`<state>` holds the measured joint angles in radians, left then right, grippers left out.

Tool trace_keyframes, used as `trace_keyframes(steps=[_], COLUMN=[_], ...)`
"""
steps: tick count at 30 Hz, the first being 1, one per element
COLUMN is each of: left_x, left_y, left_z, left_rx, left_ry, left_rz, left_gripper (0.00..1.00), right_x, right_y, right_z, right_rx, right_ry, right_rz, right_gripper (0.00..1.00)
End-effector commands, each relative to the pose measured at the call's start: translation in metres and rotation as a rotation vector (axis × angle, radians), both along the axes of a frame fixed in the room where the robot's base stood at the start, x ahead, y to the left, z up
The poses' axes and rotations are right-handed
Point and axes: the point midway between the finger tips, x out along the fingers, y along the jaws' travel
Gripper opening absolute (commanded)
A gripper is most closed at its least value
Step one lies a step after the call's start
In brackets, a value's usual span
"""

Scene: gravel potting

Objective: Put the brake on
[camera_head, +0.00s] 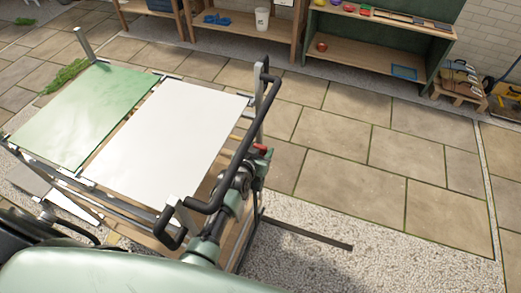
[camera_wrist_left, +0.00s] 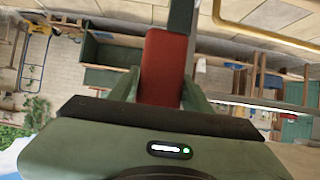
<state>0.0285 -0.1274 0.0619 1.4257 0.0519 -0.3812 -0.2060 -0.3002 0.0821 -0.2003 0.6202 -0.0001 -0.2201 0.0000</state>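The cart (camera_head: 188,200) has a metal frame, a black push handle (camera_head: 240,140) and a flat top with a white panel and a green panel. A red brake lever (camera_head: 263,148) shows at the cart's handle end, near the upright post. My left gripper (camera_head: 253,160) is at this lever, below the handle bar. In the left wrist view the red lever (camera_wrist_left: 163,62) fills the gap between the two green fingers (camera_wrist_left: 160,92), which appear to touch both its sides. The lever's lower part is hidden by the gripper. My right gripper is not in view.
The white panel (camera_head: 165,135) and green panel (camera_head: 85,112) lie on the cart top. Wooden shelves (camera_head: 235,35) and a green cabinet (camera_head: 375,60) stand along the back. Paving (camera_head: 350,180) right of the cart is clear, apart from a dark bar (camera_head: 308,234) low by the cart.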

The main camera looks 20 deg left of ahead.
Motion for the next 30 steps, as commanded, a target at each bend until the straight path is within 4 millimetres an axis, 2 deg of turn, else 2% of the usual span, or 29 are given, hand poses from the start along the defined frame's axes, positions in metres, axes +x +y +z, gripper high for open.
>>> trace_keyframes(steps=[2,14,25,30], left_x=[-0.001,-0.005,-0.051,-0.065], left_y=[0.000,0.000,0.002,0.002], left_z=[-0.001,0.002,0.026,0.034], left_rx=[0.000,0.000,0.000,0.000], left_ry=[0.001,-0.002,0.001,0.000], left_rz=[0.000,0.000,0.000,0.000], left_gripper=[0.67,0.67,0.67,0.67], right_x=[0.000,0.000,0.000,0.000], right_y=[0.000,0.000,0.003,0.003], right_z=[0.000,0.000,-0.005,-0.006], right_rx=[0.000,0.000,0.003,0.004], right_ry=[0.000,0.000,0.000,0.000], right_rz=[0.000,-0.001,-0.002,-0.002], right_gripper=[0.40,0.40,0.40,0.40])
